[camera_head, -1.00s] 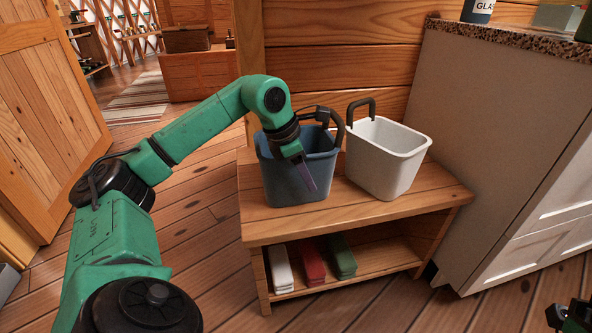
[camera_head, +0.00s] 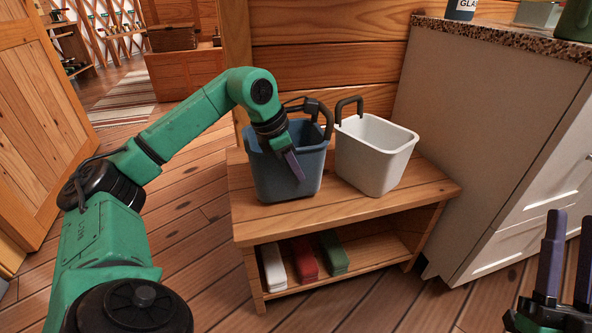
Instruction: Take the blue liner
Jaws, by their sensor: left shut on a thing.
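The blue liner (camera_head: 268,181) is a blue-grey open bin with a dark hoop handle. It appears to stand upright on the left of the wooden bench top (camera_head: 352,205). My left gripper (camera_head: 291,160) reaches over it from the left and is shut on its wall near the rim. One finger shows outside the near wall; the other is hidden. A white liner (camera_head: 374,160) with a similar dark handle stands just to the right. My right gripper (camera_head: 566,262) is at the lower right edge, fingers apart and empty.
The bench's lower shelf holds a white (camera_head: 273,268), a red (camera_head: 304,259) and a green (camera_head: 333,252) folded cloth-like item. A cabinet (camera_head: 490,140) with a speckled countertop stands close on the right. A wooden wall is behind. Floor is free left of the bench.

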